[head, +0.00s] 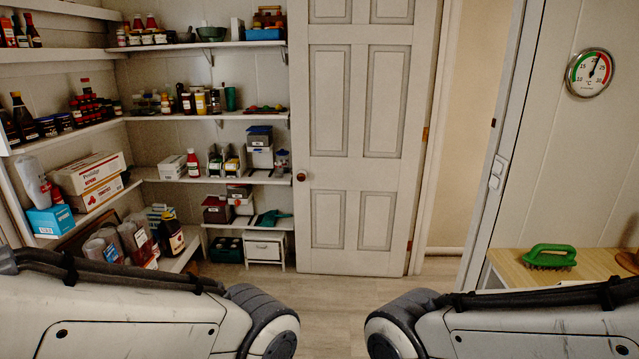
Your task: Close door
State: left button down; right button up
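A white panelled door (357,170) stands open in the middle of the head view, swung inward in front of the pantry shelves. Its hinges are on its right edge, beside the doorway (468,140). A small dark reddish knob (301,177) is on its left side. My two arms come in from the lower left and lower right and do not touch the door. Both of my grippers are out of view.
Shelves with bottles, boxes and jars (95,180) fill the left side and back. A wooden counter (515,275) with a green brush (549,256) is at right, below a round thermometer (589,73). The floor (335,290) before the door is clear.

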aim_at(359, 73)
jog(key=u, duration=0.45)
jog(key=i, duration=1.95)
jog(key=u, duration=0.2)
jog(key=i, duration=2.05)
jog(key=z, duration=0.5)
jog(key=i, duration=1.1)
jog(key=z, duration=0.25)
